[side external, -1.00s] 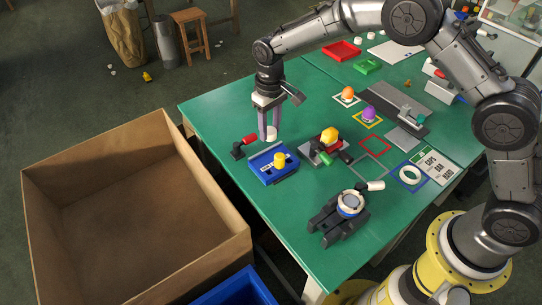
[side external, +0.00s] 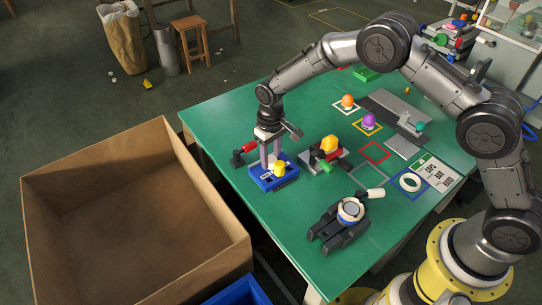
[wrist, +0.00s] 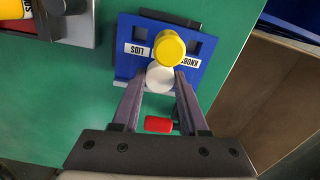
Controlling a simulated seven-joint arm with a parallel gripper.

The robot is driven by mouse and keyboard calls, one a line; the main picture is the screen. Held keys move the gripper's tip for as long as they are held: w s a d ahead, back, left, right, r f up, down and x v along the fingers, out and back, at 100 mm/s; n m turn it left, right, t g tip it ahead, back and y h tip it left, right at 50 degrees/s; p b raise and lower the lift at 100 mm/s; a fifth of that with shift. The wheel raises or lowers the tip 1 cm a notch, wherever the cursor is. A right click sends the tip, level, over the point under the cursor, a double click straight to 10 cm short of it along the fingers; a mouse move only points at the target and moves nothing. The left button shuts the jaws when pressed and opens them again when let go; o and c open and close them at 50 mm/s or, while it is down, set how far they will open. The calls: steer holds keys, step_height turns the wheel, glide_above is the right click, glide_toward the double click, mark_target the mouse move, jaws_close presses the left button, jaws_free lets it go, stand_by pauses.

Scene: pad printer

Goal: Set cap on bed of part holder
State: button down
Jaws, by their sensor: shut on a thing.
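A white round cap (wrist: 160,77) is held between the fingers of my gripper (side external: 271,157), which also shows in the wrist view (wrist: 158,85). The gripper points down over the blue holder (side external: 259,182). In the wrist view the holder (wrist: 130,68) carries labels reading LIDS and KNOBS. A yellow round piece (wrist: 169,47) stands on the holder and shows in the side view (side external: 279,169). In the wrist view the cap lies right beside the yellow piece and partly overlaps it. I cannot tell whether the cap touches the holder; fingers hide it in the side view.
A red-handled clamp (side external: 243,149) stands just left of the holder. A black fixture with a pale disc (side external: 350,209) sits nearer the front. A large cardboard box (side external: 130,220) stands left of the table.

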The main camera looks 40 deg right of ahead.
steer(key=shift+c, duration=2.2)
jaws_free()
steer(key=shift+f, duration=0.15)
step_height(320, 180, up, 11)
step_height(320, 180, up, 10)
steer(key=t, duration=0.1)
glide_above(271, 159)
steer(key=s+d, duration=0.4)
steer(key=s+d+r+t, duration=0.1)
steer(key=s+d+r, duration=0.2)
steer(key=s, duration=0.4)
steer(key=s+d+r+m+t, duration=0.1)
steer(key=s+d+r, duration=0.1)
steer(key=s+r, duration=0.3)
steer(key=s+d+r+t, duration=0.1)
steer(key=s+d+r, duration=0.15)
steer(key=s, duration=0.55)
steer(key=s+d+f+t, duration=0.1)
steer(key=s+d+f, duration=0.1)
steer(key=s, duration=0.8)
steer(key=shift+f+m+t, duration=0.3)
steer(key=shift+f, duration=0.4)
